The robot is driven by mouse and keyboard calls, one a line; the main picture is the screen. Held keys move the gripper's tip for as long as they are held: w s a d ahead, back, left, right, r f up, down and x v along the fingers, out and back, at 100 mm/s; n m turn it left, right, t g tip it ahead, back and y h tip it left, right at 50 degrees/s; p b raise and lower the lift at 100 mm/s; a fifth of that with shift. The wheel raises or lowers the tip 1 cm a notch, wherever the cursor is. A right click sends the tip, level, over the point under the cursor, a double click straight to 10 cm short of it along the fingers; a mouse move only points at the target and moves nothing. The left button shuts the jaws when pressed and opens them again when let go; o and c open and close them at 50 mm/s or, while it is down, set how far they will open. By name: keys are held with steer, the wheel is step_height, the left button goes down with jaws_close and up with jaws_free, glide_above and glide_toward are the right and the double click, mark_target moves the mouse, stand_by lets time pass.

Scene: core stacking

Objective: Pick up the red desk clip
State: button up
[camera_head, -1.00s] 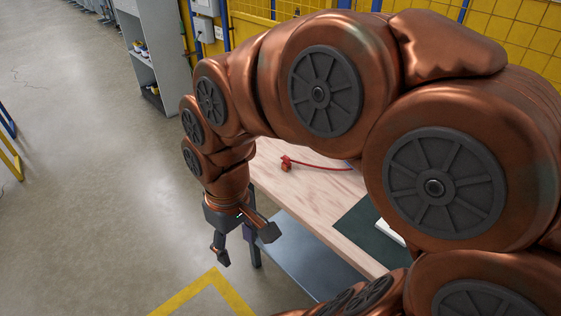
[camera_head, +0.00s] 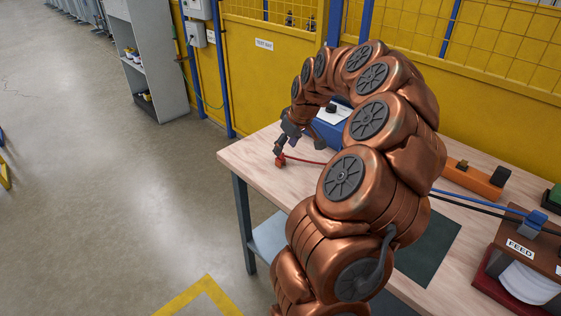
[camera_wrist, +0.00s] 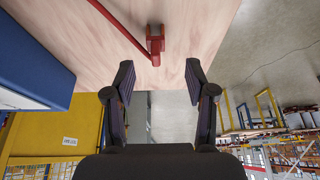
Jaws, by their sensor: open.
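The red desk clip (camera_head: 280,161) sits near the left end of the wooden table, with a red cable (camera_head: 305,160) running from it to the right. In the wrist view the red clip (camera_wrist: 155,46) lies ahead of the fingertips, roughly between their lines, with the red cable (camera_wrist: 118,24) leading off to the upper left. My gripper (camera_head: 283,145) is just above the clip in the head view. In the wrist view my gripper (camera_wrist: 159,78) has its two dark fingers spread, with nothing between them. It appears apart from the clip.
The wooden table (camera_head: 255,150) has a blue box (camera_head: 330,132) behind the clip. An orange block (camera_head: 468,174), a dark green mat (camera_head: 430,245) and a brown unit marked FEED (camera_head: 520,247) stand to the right. A yellow wall (camera_head: 260,80) is behind. The table's left edge is close to the clip.

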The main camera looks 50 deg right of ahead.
mark_target(283, 153)
steer(key=shift+d+p+x, duration=0.15)
steer(key=shift+p+x, duration=0.3)
steer(key=shift+x, duration=1.5)
steer(key=shift+d+p+x, duration=0.15)
steer(key=shift+p+x, duration=0.25)
steer(key=shift+x, duration=1.55)
jaws_close()
